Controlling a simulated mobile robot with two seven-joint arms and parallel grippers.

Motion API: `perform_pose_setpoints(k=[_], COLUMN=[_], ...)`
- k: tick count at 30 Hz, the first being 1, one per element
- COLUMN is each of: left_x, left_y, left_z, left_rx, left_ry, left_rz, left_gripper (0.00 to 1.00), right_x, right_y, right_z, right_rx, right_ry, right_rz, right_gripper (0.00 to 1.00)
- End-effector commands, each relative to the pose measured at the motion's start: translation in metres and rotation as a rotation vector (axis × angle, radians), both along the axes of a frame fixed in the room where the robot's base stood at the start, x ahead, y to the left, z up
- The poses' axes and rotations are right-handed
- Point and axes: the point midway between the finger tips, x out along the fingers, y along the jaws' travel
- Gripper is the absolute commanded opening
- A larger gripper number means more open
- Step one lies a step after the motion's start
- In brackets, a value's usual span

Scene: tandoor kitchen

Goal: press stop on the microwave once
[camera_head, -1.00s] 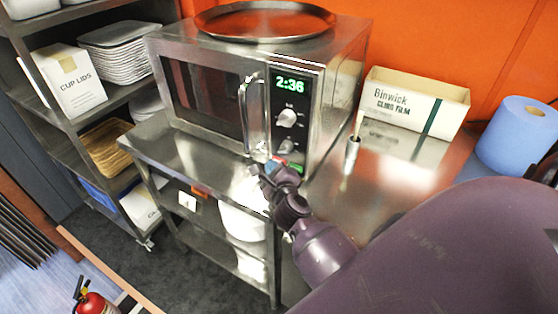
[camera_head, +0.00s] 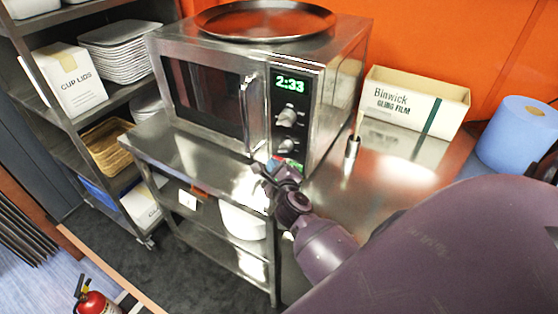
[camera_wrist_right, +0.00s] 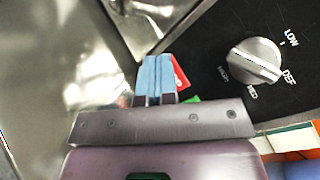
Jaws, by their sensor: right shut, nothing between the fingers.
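The steel microwave (camera_head: 212,97) stands on a steel counter, door closed, with its green display (camera_head: 290,84) lit at 2:33. A red button (camera_wrist_right: 181,72) and a green button (camera_wrist_right: 193,99) sit low on its dark control panel. My right gripper (camera_wrist_right: 157,78) is shut and empty, its blue fingertips beside and partly over the red button in the right wrist view. I cannot tell whether they touch it. In the head view the right gripper (camera_head: 271,168) is at the panel's lower end, partly hiding the buttons. My left gripper is not in view.
A control knob (camera_wrist_right: 254,60) is close to the right gripper. The vertical door handle (camera_head: 252,115) is just left of the panel. A round tray (camera_head: 265,20) lies on top. A cling film box (camera_head: 400,98) and blue roll (camera_head: 520,135) stand to the right.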

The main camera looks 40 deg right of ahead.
Motion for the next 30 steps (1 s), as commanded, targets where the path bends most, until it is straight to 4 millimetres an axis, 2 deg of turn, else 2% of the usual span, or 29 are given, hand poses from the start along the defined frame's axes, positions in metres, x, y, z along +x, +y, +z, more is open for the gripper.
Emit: perform_pose_setpoints(k=[14,30], left_x=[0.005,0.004], left_y=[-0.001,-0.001], left_z=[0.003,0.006], left_rx=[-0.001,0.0], left_ry=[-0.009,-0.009], left_rz=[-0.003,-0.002], left_gripper=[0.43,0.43], right_x=[0.001,-0.006], right_y=[-0.002,0.013], right_z=[0.0,0.0], right_rx=[-0.001,0.0], right_ry=[0.0,-0.001], right_rz=[-0.001,-0.001], right_gripper=[0.0,0.0])
